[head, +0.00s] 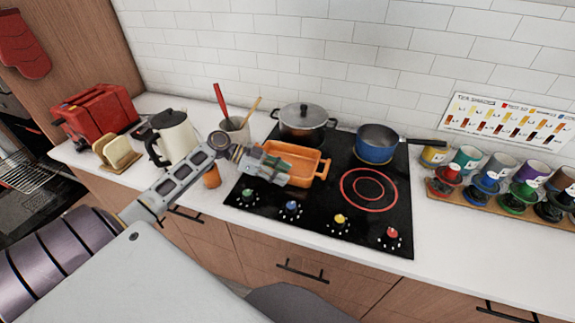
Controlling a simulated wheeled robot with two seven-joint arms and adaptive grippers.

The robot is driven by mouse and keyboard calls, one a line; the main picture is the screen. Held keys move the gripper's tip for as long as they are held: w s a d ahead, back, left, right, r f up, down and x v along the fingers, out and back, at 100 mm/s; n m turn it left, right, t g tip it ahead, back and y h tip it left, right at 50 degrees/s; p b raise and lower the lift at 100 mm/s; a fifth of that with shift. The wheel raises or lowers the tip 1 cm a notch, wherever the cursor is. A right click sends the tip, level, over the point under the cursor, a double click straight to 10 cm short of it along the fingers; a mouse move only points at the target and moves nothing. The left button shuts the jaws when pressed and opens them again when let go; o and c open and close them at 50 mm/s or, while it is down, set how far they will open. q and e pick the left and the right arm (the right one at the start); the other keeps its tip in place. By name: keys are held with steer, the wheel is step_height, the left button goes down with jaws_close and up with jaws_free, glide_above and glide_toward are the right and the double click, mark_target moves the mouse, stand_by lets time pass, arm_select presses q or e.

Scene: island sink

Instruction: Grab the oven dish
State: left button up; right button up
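The orange oven dish (300,157) is a rectangular dish with end handles, on the left part of the black cooktop (385,222). My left gripper (272,172) is over the dish's near left side and hides part of it. The gripper is seen from above and behind, so I cannot tell whether its fingers are open, shut, or touching the dish. My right gripper does not show in the head view.
A pot with a lid (303,122) stands behind the dish, and a blue saucepan (376,143) stands to its right. A kettle (174,137), a utensil holder (236,131) and a red toaster (98,112) are at left. Mugs (500,169) line the right. The cooktop's front right is free.

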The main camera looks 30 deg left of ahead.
arm_select(q)
jaws_close()
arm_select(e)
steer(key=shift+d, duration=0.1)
arm_select(q)
steer(key=shift+s, duration=0.1)
stand_by(0.5)
steer(key=shift+s+r, duration=0.1)
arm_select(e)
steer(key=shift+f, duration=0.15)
